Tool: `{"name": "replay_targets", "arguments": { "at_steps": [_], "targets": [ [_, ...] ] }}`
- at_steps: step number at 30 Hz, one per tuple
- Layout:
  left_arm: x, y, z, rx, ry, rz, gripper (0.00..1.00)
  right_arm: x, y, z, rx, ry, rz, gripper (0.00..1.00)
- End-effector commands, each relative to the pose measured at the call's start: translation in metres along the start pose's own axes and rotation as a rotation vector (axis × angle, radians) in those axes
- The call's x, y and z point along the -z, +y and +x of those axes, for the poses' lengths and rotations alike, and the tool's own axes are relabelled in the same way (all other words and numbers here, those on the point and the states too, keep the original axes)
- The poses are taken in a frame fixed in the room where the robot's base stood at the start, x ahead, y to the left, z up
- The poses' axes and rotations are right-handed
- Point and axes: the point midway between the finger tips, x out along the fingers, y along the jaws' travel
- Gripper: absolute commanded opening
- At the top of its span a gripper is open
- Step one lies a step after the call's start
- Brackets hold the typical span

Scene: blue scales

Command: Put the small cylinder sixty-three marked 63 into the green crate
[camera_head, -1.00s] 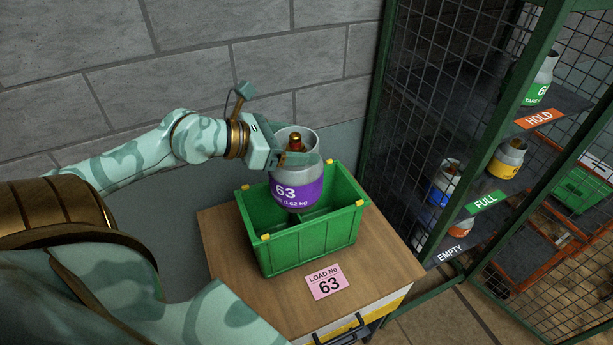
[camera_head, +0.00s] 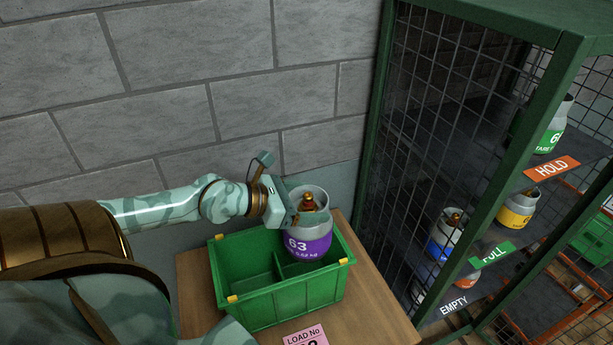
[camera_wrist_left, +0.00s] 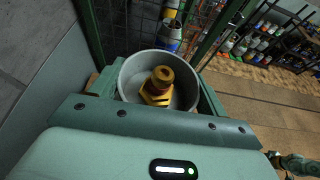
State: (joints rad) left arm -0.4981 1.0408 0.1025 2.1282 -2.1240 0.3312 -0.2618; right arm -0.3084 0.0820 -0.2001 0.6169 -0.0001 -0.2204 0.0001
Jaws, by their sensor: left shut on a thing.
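The small cylinder marked 63 (camera_head: 307,243) is grey with a purple band and a brass valve on top. My left gripper (camera_head: 311,219) is shut on its upper collar; the collar and valve also show in the left wrist view (camera_wrist_left: 160,85). The cylinder is upright, over the right part of the green crate (camera_head: 280,300), its lower end at about the height of the rim. Whether its base is inside the crate I cannot tell for sure. The crate has a divider and its left compartment looks empty. My right gripper is not in view.
The crate stands on a wooden-topped table (camera_head: 375,318) with a pink load card (camera_head: 305,335) in front. A grey block wall (camera_head: 170,100) is close behind. At right, a green mesh cage (camera_head: 450,130) holds several cylinders on shelves labelled HOLD, FULL and EMPTY.

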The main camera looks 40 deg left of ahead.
Motion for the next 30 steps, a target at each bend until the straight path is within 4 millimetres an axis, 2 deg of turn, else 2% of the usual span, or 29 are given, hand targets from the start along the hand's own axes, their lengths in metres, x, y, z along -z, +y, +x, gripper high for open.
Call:
{"name": "replay_targets", "arguments": {
  "at_steps": [3, 12, 15, 22, 30],
  "targets": [
    [0.031, 0.001, 0.014, -0.002, -0.005, 0.005, 0.04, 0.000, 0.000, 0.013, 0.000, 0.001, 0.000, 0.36],
    [0.103, 0.001, 0.045, -0.002, -0.006, 0.005, 0.04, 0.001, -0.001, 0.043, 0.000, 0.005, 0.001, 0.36],
    [0.119, 0.001, 0.051, -0.001, -0.007, 0.006, 0.04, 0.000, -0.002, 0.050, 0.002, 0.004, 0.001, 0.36],
    [0.134, 0.001, 0.058, -0.001, -0.008, 0.003, 0.04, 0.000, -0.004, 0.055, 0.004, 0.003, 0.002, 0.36],
    [0.164, 0.001, 0.070, -0.001, -0.008, 0.004, 0.04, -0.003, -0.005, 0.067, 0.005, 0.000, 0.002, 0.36]
  ]
}}
